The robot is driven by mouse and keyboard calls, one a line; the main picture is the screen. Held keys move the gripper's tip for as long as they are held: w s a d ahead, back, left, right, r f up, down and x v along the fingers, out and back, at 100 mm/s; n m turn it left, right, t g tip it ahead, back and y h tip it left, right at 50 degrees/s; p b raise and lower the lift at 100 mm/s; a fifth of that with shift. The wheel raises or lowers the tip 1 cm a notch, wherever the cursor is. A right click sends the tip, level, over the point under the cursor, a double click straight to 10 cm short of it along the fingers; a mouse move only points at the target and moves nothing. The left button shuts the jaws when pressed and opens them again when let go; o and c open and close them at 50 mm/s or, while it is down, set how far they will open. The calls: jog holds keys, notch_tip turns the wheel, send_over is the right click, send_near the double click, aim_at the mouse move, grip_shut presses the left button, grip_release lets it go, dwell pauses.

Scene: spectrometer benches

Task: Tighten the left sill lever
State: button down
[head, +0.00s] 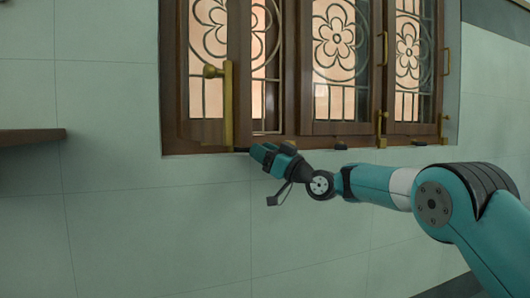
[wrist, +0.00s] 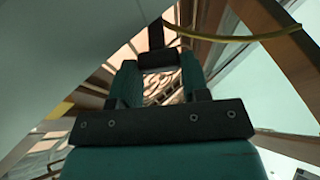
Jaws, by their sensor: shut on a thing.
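The left sill lever (head: 242,150) is a small black piece at the lower left of the wooden window frame, mostly hidden by my gripper in the head view. My gripper (head: 260,152) reaches it from the right, just below the sill. In the wrist view, the teal fingers of my gripper (wrist: 158,64) are shut on a dark piece, the lever (wrist: 156,36), which stands up between the fingertips. How far the lever is turned I cannot tell.
The brown window (head: 293,124) has floral grilles and brass handles; one tall brass handle (head: 228,105) stands above my gripper. Two more black sill levers (head: 341,146) (head: 419,142) lie to the right. A brown shelf (head: 30,136) juts from the left wall. The wall below is clear.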

jog(key=c, duration=0.6)
grip_release()
jog(key=shift+a, duration=0.15)
jog(key=b+v, duration=0.3)
jog(key=v, duration=1.4)
jog(key=shift+d+b, duration=0.3)
jog(key=shift+b, duration=0.1)
jog(key=shift+s+a+r, duration=0.1)
jog(key=shift+s+r, duration=0.05)
jog(key=shift+s, duration=0.05)
